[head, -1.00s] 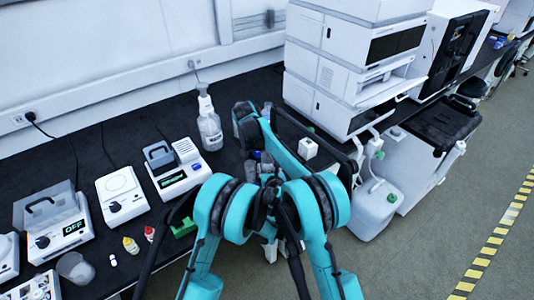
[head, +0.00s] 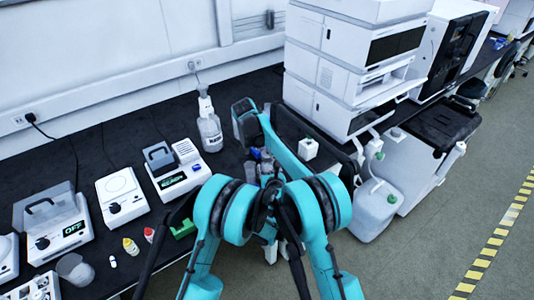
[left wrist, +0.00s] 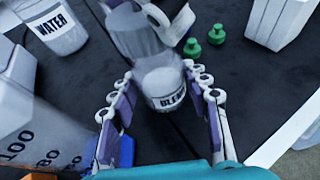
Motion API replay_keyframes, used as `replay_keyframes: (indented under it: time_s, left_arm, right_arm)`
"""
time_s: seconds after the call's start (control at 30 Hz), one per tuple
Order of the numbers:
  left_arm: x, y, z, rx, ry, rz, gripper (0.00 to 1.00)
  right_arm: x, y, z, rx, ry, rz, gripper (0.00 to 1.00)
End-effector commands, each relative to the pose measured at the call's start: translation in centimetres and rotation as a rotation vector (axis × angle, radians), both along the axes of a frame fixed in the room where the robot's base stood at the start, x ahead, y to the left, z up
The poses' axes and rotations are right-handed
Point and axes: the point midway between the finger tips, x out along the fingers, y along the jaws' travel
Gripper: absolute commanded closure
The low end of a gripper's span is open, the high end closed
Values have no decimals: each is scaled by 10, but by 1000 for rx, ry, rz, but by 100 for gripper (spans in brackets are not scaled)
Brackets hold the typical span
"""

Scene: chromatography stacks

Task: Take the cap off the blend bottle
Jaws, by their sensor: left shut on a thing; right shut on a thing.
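The blend bottle (left wrist: 165,82) is a greyish clear bottle with a white, partly hidden label. In the left wrist view it sits between the fingers of my left gripper (left wrist: 163,102), which is shut on it. My right gripper (left wrist: 166,14) shows at the top of that view, at the bottle's upper part. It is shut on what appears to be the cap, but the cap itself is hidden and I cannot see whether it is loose. In the head view my own arms hide most of the bottle and both gripper tips.
A wash bottle (head: 209,128) stands behind on the dark bench. A white instrument stack (head: 345,60) stands at the right, and a row of small devices (head: 122,195) at the left.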

Motion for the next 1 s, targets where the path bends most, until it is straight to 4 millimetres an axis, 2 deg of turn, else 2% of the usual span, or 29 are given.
replay_keyframes:
  time_s: [0.5,0.8,1.0]
  left_arm:
    - [0,0,0,0,0,0,100]
    - [0,0,0,0,0,0,100]
    - [0,0,0,0,0,0,100]
  right_arm:
    - [0,0,7,0,0,0,91]
    - [0,0,41,0,0,0,91]
    - [0,0,47,0,0,0,91]
